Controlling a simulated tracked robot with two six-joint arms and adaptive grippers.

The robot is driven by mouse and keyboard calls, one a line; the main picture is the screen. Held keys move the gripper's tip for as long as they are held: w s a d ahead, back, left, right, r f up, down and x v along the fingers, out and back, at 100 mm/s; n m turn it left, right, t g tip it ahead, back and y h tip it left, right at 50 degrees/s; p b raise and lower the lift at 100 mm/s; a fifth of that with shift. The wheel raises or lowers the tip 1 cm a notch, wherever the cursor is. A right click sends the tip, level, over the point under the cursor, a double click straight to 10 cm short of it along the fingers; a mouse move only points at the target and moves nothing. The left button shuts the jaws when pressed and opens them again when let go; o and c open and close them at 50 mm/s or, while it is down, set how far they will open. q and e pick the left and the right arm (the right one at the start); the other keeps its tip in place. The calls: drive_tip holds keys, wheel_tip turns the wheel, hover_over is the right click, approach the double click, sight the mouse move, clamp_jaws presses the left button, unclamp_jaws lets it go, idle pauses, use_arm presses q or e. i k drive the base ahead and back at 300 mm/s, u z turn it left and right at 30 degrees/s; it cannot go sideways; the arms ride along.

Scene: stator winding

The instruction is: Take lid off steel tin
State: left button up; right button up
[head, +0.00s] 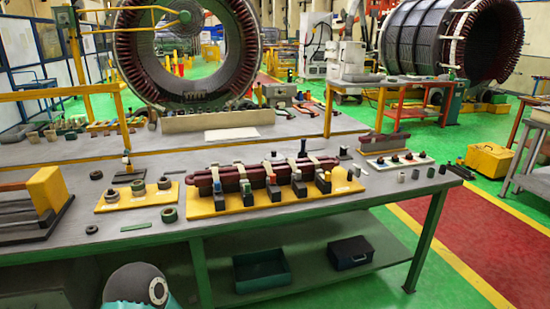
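I cannot pick out a steel tin or its lid for certain. Several small cylinders stand at the right end of the workbench (330,203), among them a pale grey one (415,174) and another short one (401,178). They are too small to tell whether any has a lid. Neither of my grippers is in view.
A yellow fixture (240,203) holding dark red coil bars stands mid-bench. A yellow board (112,204) with rings is to its left, and a white tray (398,160) to its right. A green bin (262,270) and a dark box (350,253) sit on the lower shelf.

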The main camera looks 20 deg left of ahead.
sight(273, 157)
drive_tip(key=i, duration=0.95)
